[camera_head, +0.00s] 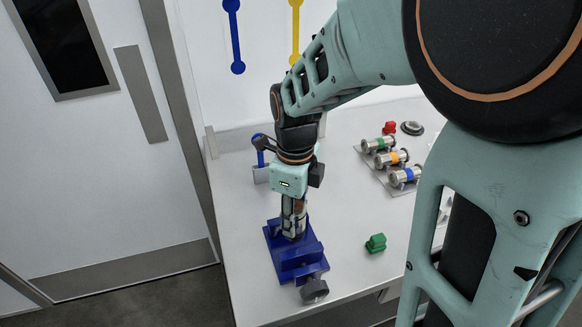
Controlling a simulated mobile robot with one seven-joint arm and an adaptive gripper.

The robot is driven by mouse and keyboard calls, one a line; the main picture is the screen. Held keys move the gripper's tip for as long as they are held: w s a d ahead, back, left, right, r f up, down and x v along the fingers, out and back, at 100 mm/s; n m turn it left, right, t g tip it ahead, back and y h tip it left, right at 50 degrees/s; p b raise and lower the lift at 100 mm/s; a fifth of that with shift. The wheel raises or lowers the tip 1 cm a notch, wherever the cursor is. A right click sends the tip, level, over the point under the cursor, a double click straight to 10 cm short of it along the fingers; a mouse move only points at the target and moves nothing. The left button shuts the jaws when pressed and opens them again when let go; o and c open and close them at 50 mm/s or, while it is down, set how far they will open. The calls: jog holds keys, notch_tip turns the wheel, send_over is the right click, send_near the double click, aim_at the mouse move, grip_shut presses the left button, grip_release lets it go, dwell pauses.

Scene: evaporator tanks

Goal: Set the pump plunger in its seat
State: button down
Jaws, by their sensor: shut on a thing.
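My gripper (293,200) points straight down above the blue block-shaped fixture (298,262) near the front left of the white table. It is shut on a metallic cylinder, the plunger (294,226), which stands upright. The plunger's lower end meets the back part of the blue fixture; I cannot tell how deep it sits in the seat. A dark grey knob (314,290) sticks out of the fixture's front side.
A tray (372,163) with several metal cylinders banded green, orange and blue stands at the back right. A green piece (376,243) and a red piece (389,128) lie on the table (345,210). A blue-topped holder (260,170) stands behind my gripper.

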jog(key=shift+f+b, duration=1.15)
jog(key=shift+f, duration=0.8)
jog(key=shift+s+d+f, duration=0.1)
jog(key=shift+s+f, duration=0.35)
jog(key=shift+f, duration=0.05)
jog(key=shift+b, duration=0.3)
jog(key=c, duration=1.6)
grip_release()
jog(key=shift+w+f, duration=0.1)
jog(key=o, duration=0.4)
jog(key=shift+w+f, duration=0.15)
jog(key=shift+w, duration=0.15)
jog(key=shift+c, duration=0.2)
jog(key=shift+s, duration=0.15)
jog(key=shift+r, duration=0.2)
